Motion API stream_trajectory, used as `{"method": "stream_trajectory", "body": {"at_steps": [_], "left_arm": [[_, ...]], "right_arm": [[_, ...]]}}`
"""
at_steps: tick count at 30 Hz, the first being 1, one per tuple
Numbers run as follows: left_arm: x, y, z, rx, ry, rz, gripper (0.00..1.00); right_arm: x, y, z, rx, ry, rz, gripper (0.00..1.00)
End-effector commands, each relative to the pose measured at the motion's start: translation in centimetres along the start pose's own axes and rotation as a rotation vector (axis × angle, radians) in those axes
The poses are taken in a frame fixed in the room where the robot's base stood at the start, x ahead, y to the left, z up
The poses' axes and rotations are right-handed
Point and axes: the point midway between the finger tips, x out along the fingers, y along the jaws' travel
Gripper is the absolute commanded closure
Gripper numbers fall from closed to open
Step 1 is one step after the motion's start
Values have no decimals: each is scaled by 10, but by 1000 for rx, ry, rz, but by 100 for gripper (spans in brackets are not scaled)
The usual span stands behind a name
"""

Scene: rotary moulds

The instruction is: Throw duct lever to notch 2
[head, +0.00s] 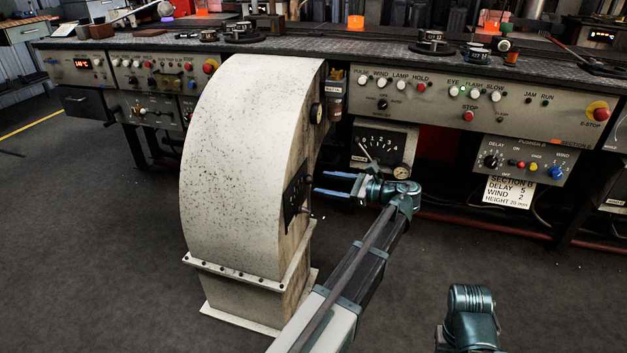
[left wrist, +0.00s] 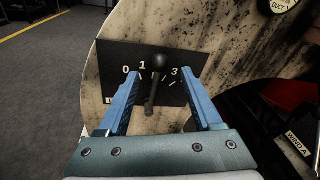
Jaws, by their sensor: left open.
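The duct lever (left wrist: 152,92) has a dark shaft and a round black knob, and stands on a black notch plate (left wrist: 113,58) in the left wrist view. The plate shows 0, 1 and 3. The knob covers the place between 1 and 3, and the lever points there. The plate also shows on the side of the speckled cream duct (head: 225,165) in the head view (head: 292,200). My left gripper (head: 320,182) is open, its blue fingers pointing at the plate. In the left wrist view the fingers lie either side of the lever, apart from it. My right gripper is out of view.
A bench with control panels (head: 480,98) runs behind the duct. A white card (head: 509,191) reads SECTION B, DELAY 5, WIND 2, HEIGHT 20 mm. The dark floor (head: 90,250) left of the duct is clear.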

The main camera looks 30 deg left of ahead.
Motion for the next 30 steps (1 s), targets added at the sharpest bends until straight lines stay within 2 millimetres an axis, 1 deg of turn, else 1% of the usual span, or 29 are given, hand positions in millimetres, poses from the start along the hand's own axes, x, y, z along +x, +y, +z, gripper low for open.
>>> {"method": "stream_trajectory", "body": {"at_steps": [1,6,9,12,18,30], "left_arm": [[-14,-2,1,1,1,-4,33],[-46,-2,0,0,1,-3,33],[-60,-2,0,0,1,-2,33],[-70,-1,0,0,1,-1,33],[-78,0,0,-1,0,0,33],[-78,0,0,0,0,0,33]], "right_arm": [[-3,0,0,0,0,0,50],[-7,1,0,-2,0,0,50],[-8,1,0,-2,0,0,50],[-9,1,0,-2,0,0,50],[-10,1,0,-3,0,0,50],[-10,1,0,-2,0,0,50]]}}
